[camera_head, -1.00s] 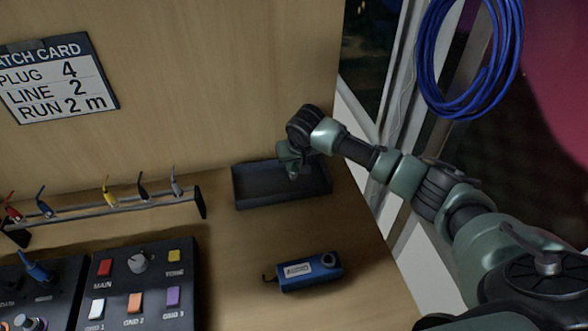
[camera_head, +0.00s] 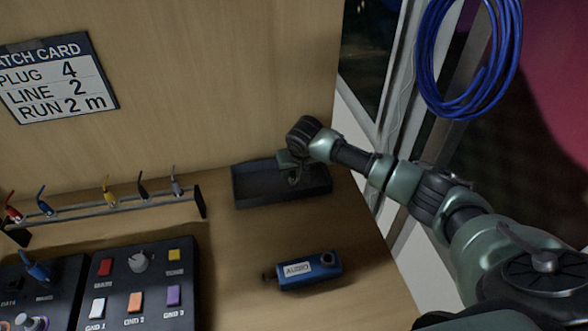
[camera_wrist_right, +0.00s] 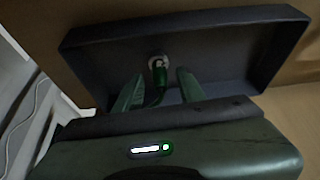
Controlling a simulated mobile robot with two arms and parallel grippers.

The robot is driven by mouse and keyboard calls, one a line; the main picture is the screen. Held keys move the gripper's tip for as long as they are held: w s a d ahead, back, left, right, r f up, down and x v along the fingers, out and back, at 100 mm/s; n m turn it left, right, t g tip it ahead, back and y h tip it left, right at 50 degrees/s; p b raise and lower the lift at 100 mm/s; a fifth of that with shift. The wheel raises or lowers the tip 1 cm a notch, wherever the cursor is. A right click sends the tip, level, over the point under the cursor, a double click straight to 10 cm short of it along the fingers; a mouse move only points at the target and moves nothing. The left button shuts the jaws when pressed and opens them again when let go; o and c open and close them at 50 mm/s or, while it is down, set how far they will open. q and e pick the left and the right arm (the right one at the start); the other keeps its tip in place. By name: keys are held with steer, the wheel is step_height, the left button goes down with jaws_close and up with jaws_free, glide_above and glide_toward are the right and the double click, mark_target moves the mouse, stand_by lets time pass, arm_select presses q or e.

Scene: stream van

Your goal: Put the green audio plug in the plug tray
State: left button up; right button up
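The green audio plug (camera_wrist_right: 160,76), with a pale metal end, is inside the dark plug tray (camera_wrist_right: 100,56), near the middle of its floor in the right wrist view. In the head view the plug tray (camera_head: 250,202) stands against the back panel. My right gripper (camera_head: 291,172) reaches down into the tray. In the right wrist view its two green fingers stand apart on either side of the plug, with gaps showing. Whether the plug rests fully on the tray floor is hard to tell. My left gripper is not in view.
A blue AUDIO box (camera_head: 312,274) lies in front of the tray. A rack (camera_head: 150,204) of coloured plugs and a button panel (camera_head: 140,290) are at left. Coiled blue cable (camera_head: 428,60) hangs at upper right. Bare desk lies around the AUDIO box.

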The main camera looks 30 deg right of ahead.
steer(key=v, duration=1.2)
steer(key=shift+r+b, duration=0.2)
steer(key=shift+b, duration=0.2)
stand_by(0.4)
